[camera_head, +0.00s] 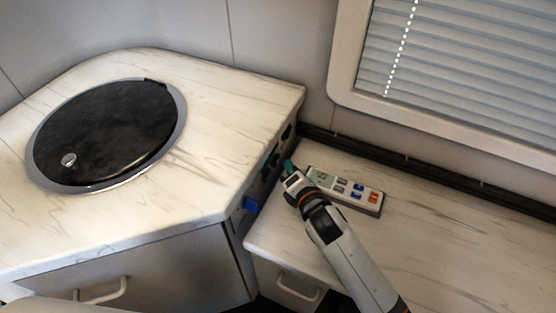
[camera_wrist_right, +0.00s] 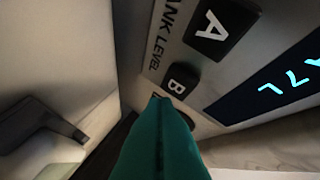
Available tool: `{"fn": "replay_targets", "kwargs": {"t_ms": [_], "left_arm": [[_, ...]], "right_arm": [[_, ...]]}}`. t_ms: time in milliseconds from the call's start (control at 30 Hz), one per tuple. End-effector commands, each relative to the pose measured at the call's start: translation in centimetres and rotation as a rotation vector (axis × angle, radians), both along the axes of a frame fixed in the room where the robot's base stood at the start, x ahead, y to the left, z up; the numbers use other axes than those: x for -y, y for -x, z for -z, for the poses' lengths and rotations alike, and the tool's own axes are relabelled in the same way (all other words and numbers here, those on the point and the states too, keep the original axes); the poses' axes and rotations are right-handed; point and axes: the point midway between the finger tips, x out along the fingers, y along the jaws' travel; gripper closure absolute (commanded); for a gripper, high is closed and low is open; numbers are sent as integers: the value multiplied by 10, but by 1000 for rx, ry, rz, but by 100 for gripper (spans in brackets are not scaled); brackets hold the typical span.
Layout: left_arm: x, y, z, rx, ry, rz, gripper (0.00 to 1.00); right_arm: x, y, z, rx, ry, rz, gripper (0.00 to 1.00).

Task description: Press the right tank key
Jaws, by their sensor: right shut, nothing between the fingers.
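The tank panel shows in the right wrist view as a pale plate with the words "TANK LEVEL" (camera_wrist_right: 165,35), a black key A (camera_wrist_right: 218,32), a black key B (camera_wrist_right: 180,80) and a dark display (camera_wrist_right: 270,88) with cyan digits. My right gripper (camera_wrist_right: 163,100) is shut and empty; its teal fingertips lie close to key B. I cannot tell whether they touch the panel. They hide what lies just below B, where a dark edge shows. In the head view my right gripper (camera_head: 289,165) is by the cabinet's side face (camera_head: 262,185). My left gripper is out of view.
A white handset (camera_head: 342,190) with a screen and coloured buttons lies on the lower counter (camera_head: 440,250), right beside my gripper. The higher counter (camera_head: 215,150) with a round black lid (camera_head: 105,130) stands at left. A blue item (camera_head: 250,205) is on the side face.

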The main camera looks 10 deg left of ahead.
Motion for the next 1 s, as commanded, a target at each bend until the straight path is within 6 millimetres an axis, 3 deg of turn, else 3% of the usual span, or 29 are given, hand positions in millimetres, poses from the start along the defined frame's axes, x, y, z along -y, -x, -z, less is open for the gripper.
{"fn": "replay_targets", "kwargs": {"t_ms": [1000], "left_arm": [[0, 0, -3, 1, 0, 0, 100]], "right_arm": [[-11, -3, 0, 0, 0, 0, 100]]}}
